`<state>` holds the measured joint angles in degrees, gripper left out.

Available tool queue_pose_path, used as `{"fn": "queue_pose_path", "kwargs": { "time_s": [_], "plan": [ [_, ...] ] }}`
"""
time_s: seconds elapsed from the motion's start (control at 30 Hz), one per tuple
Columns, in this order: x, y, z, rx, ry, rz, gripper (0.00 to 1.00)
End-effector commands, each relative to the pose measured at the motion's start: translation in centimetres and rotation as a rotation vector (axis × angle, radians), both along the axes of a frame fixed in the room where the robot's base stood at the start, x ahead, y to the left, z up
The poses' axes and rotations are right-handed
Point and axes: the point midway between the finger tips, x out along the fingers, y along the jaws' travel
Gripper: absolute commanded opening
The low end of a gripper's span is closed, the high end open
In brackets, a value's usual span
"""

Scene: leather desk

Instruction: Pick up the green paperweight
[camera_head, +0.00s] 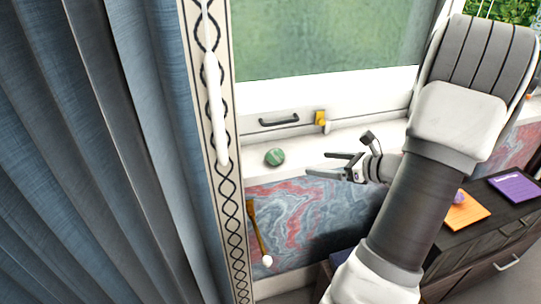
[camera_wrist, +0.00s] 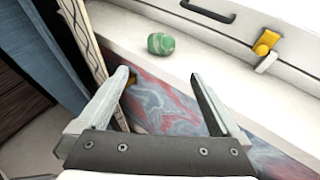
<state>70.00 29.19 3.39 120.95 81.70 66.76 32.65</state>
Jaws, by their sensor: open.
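The green paperweight (camera_head: 274,157) is a small rounded green stone with lighter marbling. It rests on the white window sill (camera_head: 310,143), near the curtain's patterned edge. In the wrist view the paperweight (camera_wrist: 161,43) lies beyond my fingertips, slightly left of centre. My gripper (camera_head: 325,164) is open and empty, to the right of the paperweight in the head view and apart from it. In the wrist view both fingers of my gripper (camera_wrist: 160,76) are spread wide, with the marbled wall panel showing between them.
A blue curtain (camera_head: 100,150) with a patterned border hangs at left. A black window handle (camera_head: 279,120) and a yellow latch (camera_head: 320,119) are behind the sill. A dark cabinet (camera_head: 490,225) with an orange book (camera_head: 462,212) and a purple book (camera_head: 514,187) stands at right.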

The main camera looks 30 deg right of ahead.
Motion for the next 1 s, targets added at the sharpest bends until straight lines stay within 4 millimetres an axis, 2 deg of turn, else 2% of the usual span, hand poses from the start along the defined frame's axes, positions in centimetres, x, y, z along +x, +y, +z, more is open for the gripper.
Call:
{"fn": "queue_pose_path", "kwargs": {
  "time_s": [0.5, 0.83, 1.0],
  "plan": [
    [9.0, 3.0, -4.0, -0.001, 0.0, 0.004, 1.0],
    [11.0, 3.5, -4.7, -0.002, -0.001, 0.004, 1.0],
    [13.4, 4.0, -5.4, -0.001, -0.001, 0.005, 1.0]
  ]
}}
